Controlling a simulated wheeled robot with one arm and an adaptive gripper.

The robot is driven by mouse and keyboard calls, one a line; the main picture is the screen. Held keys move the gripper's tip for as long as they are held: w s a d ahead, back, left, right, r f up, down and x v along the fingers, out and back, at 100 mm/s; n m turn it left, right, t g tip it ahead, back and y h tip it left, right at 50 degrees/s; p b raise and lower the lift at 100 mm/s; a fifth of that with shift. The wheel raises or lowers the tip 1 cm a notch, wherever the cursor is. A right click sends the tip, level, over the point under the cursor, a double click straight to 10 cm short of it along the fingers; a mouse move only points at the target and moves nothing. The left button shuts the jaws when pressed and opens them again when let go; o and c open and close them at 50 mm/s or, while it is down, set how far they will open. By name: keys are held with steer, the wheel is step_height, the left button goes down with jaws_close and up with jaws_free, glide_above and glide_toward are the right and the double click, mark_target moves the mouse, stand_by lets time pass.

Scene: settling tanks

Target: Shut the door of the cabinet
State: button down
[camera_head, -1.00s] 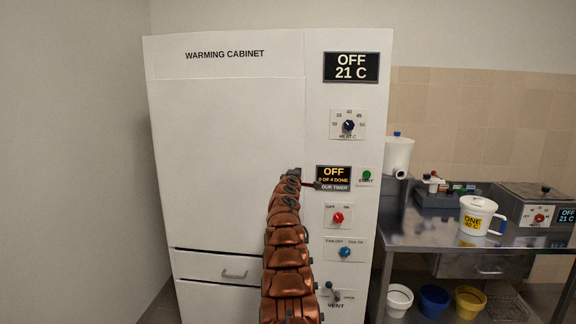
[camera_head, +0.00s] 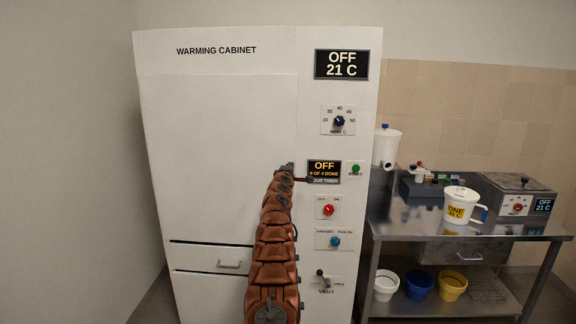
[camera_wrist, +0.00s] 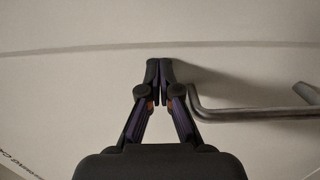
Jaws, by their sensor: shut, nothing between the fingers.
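The warming cabinet (camera_head: 216,62) is a tall white unit on the left of the head view. Its large white door (camera_head: 215,150) looks flush with the front, with thin seams at its top and right side; I cannot tell whether a small gap is left. My gripper (camera_head: 288,168) is at the door's right edge, mostly hidden by my arm. In the wrist view my gripper (camera_wrist: 160,68) is shut and empty, its tips against or very close to a pale panel with a seam running across. A grey bar handle (camera_wrist: 250,113) is just right of the fingers.
A control column with the timer display (camera_head: 324,172), knobs and switches lies right of the door. A drawer (camera_head: 225,260) is below it. A steel table (camera_head: 400,222) with a mug (camera_head: 460,206) stands to the right. A wall is close on the left.

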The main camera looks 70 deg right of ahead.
steer(key=shift+s+d+f, duration=0.2)
steer(key=shift+s+f, duration=0.4)
steer(key=shift+s, duration=0.1)
steer(key=shift+f+b, duration=0.2)
steer(key=shift+b, duration=1.25)
steer(key=b, duration=0.4)
steer(key=shift+f+b, duration=0.1)
steer(key=shift+b, duration=0.2)
steer(key=s+a+r+b, duration=0.1)
steer(key=s+a+b, duration=0.1)
steer(key=a+b, duration=1.1)
steer(key=b, duration=0.6)
steer(key=shift+s+a+r, duration=0.25)
steer(key=shift+a+r, duration=0.1)
steer(key=shift+a, duration=0.05)
